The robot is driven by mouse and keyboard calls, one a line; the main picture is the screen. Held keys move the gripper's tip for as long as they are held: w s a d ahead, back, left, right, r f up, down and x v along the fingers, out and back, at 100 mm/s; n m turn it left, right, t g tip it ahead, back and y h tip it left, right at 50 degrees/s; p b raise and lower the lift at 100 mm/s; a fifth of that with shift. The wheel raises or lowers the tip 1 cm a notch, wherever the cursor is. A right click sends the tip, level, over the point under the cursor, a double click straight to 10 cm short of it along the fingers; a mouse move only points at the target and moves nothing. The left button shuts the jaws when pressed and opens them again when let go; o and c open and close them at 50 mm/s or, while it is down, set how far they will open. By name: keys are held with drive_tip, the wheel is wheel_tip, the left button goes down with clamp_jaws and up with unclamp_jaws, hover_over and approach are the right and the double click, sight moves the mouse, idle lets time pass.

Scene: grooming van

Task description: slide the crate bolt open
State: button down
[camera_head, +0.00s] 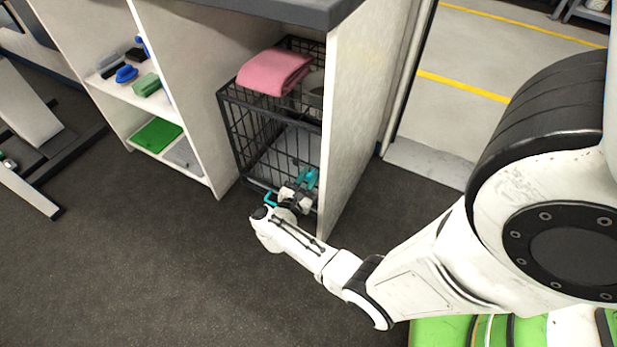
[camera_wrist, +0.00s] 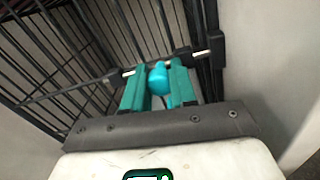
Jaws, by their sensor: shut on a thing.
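The black wire crate (camera_head: 270,135) stands in the lower bay of the counter, with its barred door facing me. In the wrist view its bars (camera_wrist: 50,60) fill the left and top. The bolt is a metal rod with a teal knob (camera_wrist: 158,78). The rod's bright tip reaches into a black bracket (camera_wrist: 208,50) on the door's right side. My gripper (camera_wrist: 158,90), with teal fingers, is shut on the knob, one finger on each side. In the head view my gripper (camera_head: 300,185) is at the crate's lower front; the bolt is hard to make out there.
A pink folded towel (camera_head: 274,71) lies on the crate. The white side panel (camera_head: 357,110) stands close on the right. Open shelves (camera_head: 150,100) with brushes and a green mat (camera_head: 156,137) are to the left. The dark floor (camera_head: 150,260) in front is clear.

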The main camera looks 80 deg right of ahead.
drive_tip(key=w+b, duration=0.2)
drive_tip(key=w, duration=0.1)
drive_tip(key=shift+w+d+f+b, duration=0.15)
drive_tip(key=shift+w+d+b, duration=0.05)
drive_tip(key=shift+d+b, duration=0.2)
drive_tip(key=shift+w, duration=0.2)
drive_tip(key=shift+r, duration=0.2)
drive_tip(key=c, duration=0.9)
unclamp_jaws()
drive_tip(key=p, duration=0.2)
approach(303, 163)
drive_tip(key=a, duration=0.5)
drive_tip(key=shift+w, duration=0.4)
